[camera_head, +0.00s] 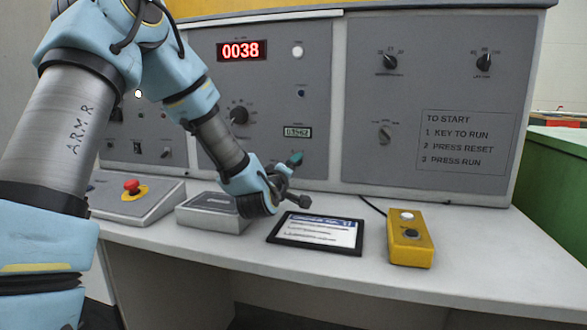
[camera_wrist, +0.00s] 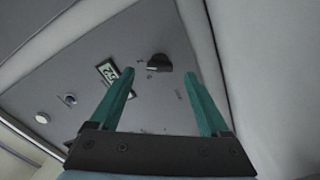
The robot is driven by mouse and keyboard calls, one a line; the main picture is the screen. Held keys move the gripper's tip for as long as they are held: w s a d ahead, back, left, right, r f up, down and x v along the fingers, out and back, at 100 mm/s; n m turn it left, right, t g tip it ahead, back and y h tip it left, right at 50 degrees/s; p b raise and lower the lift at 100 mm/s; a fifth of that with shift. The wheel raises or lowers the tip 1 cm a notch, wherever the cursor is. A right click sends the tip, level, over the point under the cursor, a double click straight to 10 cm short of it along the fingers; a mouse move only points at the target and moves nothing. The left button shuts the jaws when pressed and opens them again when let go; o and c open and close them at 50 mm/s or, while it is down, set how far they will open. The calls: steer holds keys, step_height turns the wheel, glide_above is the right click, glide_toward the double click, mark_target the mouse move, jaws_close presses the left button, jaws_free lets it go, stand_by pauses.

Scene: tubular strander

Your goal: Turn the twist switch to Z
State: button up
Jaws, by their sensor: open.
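My gripper (camera_head: 296,158) is open in front of the grey panel, low and near the small counter display. In the wrist view its two green fingers (camera_wrist: 157,66) stand apart, with a dark knob (camera_wrist: 158,63) showing between their tips. The knob sits on the panel beyond them, and nothing shows gripped. Small marks surround this knob, but I cannot read them or tell whether it is the twist switch. In the head view my arm seems to hide it. Other rotary knobs show at the left (camera_head: 239,115), upper middle (camera_head: 390,62), upper right (camera_head: 484,62) and lower right (camera_head: 384,134).
The desk below holds a red emergency button (camera_head: 131,186), a grey box (camera_head: 212,213), a tablet (camera_head: 315,233) and a yellow button box (camera_head: 409,240). The counter display (camera_head: 297,132) and red 0038 readout (camera_head: 241,50) are on the panel. A green cabinet (camera_head: 560,190) stands at right.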

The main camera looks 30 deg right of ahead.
steer(key=v, duration=0.7)
steer(key=shift+s+a+b, duration=0.25)
steer(key=shift+s+b, duration=0.05)
steer(key=shift+b, duration=0.1)
